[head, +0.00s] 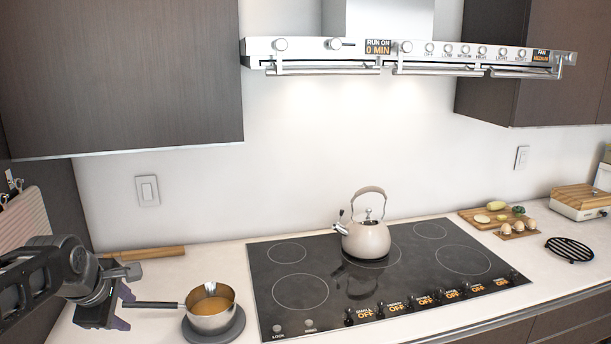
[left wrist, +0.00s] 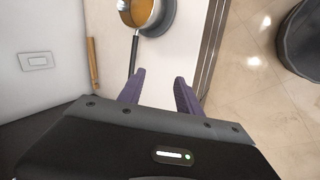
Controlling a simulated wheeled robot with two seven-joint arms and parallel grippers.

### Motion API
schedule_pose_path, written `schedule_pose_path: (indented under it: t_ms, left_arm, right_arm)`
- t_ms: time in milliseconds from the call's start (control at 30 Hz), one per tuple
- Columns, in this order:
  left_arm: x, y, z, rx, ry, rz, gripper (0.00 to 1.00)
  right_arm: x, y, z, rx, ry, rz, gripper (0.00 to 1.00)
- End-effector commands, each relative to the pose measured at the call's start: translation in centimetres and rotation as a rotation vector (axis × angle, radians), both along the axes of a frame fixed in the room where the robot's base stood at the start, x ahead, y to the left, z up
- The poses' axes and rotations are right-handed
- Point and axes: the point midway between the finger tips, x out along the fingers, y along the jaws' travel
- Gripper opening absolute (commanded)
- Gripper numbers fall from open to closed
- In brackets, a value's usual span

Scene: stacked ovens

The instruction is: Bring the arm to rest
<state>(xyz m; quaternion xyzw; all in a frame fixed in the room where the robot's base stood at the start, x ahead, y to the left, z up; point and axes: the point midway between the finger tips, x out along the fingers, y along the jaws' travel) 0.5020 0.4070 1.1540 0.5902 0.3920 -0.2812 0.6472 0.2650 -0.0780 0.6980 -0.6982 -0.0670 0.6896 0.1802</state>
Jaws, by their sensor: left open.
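My left gripper (head: 119,296) hangs over the counter at the left of the head view, fingers apart and empty. In the left wrist view its two purple fingers (left wrist: 160,88) are spread, with bare counter between them. A saucepan (head: 210,307) with brown-orange contents stands on a round grey trivet (head: 214,333), right of the gripper. Its dark handle points left, toward the gripper. In the left wrist view the saucepan (left wrist: 143,14) is at the top, and the handle (left wrist: 134,50) ends near the left finger. My right gripper is in neither view.
A black cooktop (head: 390,268) carries a cream kettle (head: 366,240). A wooden rolling pin (head: 150,252) lies along the wall behind the gripper. Cutting boards with food (head: 497,218) and a black round rack (head: 569,249) are at the right. A range hood (head: 400,56) hangs above.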

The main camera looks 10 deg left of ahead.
Motion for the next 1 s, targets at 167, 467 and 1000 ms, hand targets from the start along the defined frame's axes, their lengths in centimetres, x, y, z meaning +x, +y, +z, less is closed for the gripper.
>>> schedule_pose_path:
  t_ms: [167, 467, 1000]
  left_arm:
    - [1.0, -1.5, -3.5, 0.01, 0.034, -0.084, 0.41]
    - [2.2, -5.9, -12.6, 0.028, 0.104, -0.309, 0.41]
    - [-11.6, -23.7, -40.7, 0.034, 0.249, -1.082, 0.41]
  right_arm:
    - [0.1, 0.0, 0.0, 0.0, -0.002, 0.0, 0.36]
    - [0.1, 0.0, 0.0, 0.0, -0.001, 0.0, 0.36]
    - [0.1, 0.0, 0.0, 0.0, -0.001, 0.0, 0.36]
